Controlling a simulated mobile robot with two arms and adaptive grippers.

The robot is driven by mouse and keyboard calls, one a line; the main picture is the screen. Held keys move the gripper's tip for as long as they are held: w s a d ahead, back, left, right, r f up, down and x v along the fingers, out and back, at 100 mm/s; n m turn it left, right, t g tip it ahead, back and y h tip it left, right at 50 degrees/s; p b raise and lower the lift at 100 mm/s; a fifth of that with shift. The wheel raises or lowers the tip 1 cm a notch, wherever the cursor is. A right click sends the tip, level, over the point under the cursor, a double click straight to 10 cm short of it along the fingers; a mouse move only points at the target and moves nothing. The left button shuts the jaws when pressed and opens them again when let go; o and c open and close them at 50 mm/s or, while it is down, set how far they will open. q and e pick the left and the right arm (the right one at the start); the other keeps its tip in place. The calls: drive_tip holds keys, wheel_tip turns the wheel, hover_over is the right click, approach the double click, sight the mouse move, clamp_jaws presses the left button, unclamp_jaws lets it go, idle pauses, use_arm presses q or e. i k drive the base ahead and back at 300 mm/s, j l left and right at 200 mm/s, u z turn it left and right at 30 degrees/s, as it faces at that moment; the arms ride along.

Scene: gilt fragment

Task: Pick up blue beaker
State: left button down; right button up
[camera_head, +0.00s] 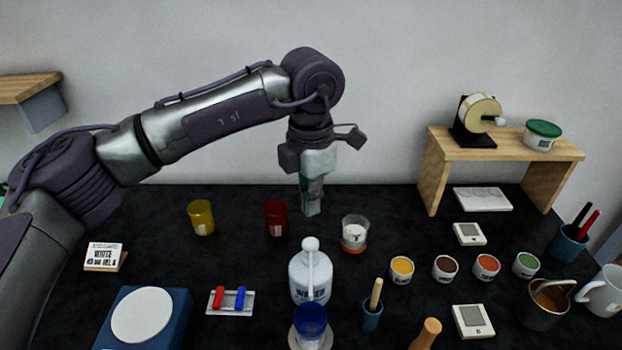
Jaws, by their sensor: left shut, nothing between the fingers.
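The blue beaker (310,322) is at the bottom middle of the head view, on a pale round base, just in front of a white bottle (311,283). My left gripper (311,207) points down near the back of the dark table, well behind the blue beaker and apart from it. Its fingers are shut and empty. A dark red beaker (277,218) stands just left of the gripper, and a yellow beaker (201,217) stands further left. My right gripper is not in view.
A clear beaker with orange at its bottom (354,234) stands right of the gripper. Several paint pots, including a yellow one (401,269), line the right side. A wooden shelf (500,148) stands at the back right. A blue scale (178,333) is at the front left.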

sight(310, 334)
drive_tip(key=k, duration=2)
